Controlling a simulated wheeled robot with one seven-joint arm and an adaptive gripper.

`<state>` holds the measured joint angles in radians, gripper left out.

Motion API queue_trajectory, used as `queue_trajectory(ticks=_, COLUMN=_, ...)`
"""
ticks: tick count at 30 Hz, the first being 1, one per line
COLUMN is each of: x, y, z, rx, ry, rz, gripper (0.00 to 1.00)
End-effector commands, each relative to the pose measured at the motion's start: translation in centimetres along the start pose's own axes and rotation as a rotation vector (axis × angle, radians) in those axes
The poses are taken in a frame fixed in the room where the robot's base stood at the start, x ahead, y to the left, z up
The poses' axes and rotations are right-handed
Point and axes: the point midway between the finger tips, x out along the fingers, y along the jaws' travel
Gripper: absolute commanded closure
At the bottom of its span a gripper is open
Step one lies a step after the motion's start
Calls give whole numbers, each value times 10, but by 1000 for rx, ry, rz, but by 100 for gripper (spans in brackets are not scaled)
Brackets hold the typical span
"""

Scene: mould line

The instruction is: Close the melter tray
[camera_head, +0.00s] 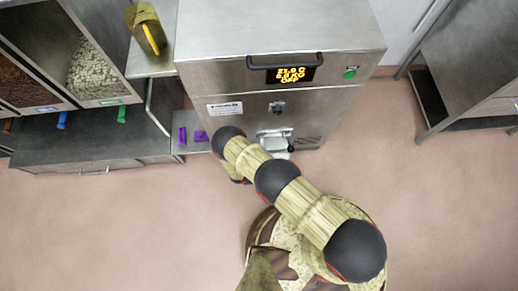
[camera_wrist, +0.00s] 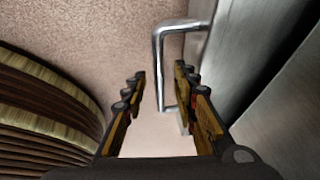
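The melter (camera_head: 235,80) is a steel box with a black top handle (camera_head: 285,60), a lit display and a green button. A small silver fitting (camera_head: 273,137) sits low on its front, partly behind my arm. In the wrist view, my gripper (camera_wrist: 160,73) is open and empty. A silver bar handle (camera_wrist: 158,55) on a steel panel (camera_wrist: 245,45) stands ahead, its long bar in line with the gap between my fingertips. I cannot tell how far beyond the tips it is. In the head view my gripper is hidden behind my arm. Which part is the tray is unclear.
Bins of brown and pale pieces (camera_head: 95,75) stand on a steel cabinet (camera_head: 95,150) at left. Purple pieces (camera_head: 200,136) lie on a low shelf beside the melter. A steel table (camera_head: 470,70) stands at right. The floor (camera_head: 130,230) at lower left is clear.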

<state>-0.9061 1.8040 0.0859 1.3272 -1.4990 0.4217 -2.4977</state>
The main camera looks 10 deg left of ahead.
Motion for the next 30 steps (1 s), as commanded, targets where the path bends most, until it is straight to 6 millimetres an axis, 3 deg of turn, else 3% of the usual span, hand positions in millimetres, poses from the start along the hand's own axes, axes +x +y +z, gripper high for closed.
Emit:
queue_trajectory(ticks=5, x=0, y=0, z=0, rx=0, ry=0, rz=0, gripper=71)
queue_trajectory(ticks=20, x=0, y=0, z=0, rx=0, ry=0, rz=1, gripper=100)
queue_trajectory(ticks=30, x=0, y=0, z=0, rx=0, ry=0, rz=1, gripper=100)
